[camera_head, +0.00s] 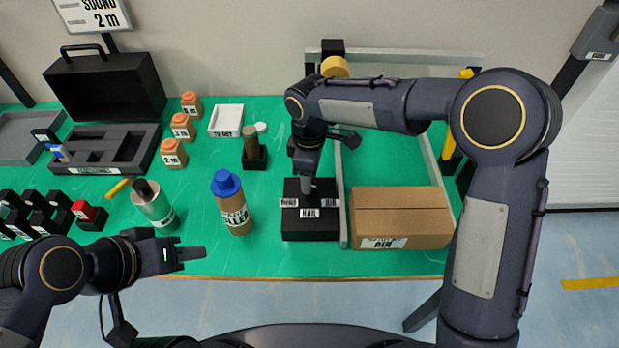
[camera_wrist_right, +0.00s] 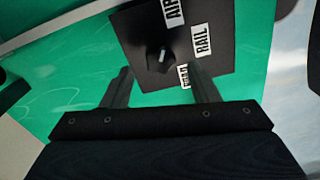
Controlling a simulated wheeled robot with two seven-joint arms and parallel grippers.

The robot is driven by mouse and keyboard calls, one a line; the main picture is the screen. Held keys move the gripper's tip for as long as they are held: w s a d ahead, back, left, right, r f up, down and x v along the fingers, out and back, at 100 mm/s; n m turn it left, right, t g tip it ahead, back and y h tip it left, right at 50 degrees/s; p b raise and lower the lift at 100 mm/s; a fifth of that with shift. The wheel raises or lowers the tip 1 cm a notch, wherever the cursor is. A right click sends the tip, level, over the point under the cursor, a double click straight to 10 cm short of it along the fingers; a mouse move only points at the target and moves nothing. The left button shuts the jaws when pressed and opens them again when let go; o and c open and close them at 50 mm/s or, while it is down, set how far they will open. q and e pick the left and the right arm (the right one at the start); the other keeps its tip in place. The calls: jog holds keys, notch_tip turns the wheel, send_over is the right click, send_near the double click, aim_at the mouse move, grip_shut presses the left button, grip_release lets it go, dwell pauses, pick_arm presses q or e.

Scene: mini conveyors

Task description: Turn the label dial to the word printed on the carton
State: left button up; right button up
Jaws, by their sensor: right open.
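The label dial (camera_head: 297,229) is a black box with white labels; AIR and RAIL are readable in the right wrist view (camera_wrist_right: 140,35), with a third label partly cut by a finger. Its small dark knob (camera_wrist_right: 160,58) carries a pale mark; I cannot tell which word it points to. The brown carton (camera_head: 405,208) lies right of the dial, its front label reading AIR. My right gripper (camera_head: 309,188) is above the dial, fingers apart (camera_wrist_right: 160,72), with the knob showing beyond the gap between them. My left gripper (camera_head: 188,255) is near the front edge, away from both.
A metal rail (camera_head: 343,215) runs between dial and carton. Small orange jars (camera_head: 182,127), a white tray (camera_head: 226,121) and a black toolbox (camera_head: 107,88) are farther back.

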jog(key=shift+r, duration=2.55)
jog(key=s+d+r+m+t+y, duration=0.1)
jog(key=s+d+r+m, duration=0.35)
jog(key=d, duration=0.35)
jog(key=s+d+r+m+t+y, duration=0.1)
jog(key=s+d+r+m, duration=0.25)
jog(key=s+d, duration=0.35)
jog(key=s+d+f+m+t+y, duration=0.1)
jog(key=s+d+f+m, duration=0.1)
jog(key=s+m, duration=0.2)
jog(key=s+d+f+m+t, duration=0.2)
jog(key=s+m, duration=0.3)
jog(key=s, duration=0.3)
jog(key=shift+s+d+f+m+t+y, duration=0.3)
jog(key=shift+d+y, duration=0.1)
jog(key=shift+d, duration=0.45)
jog(key=shift+r, duration=0.1)
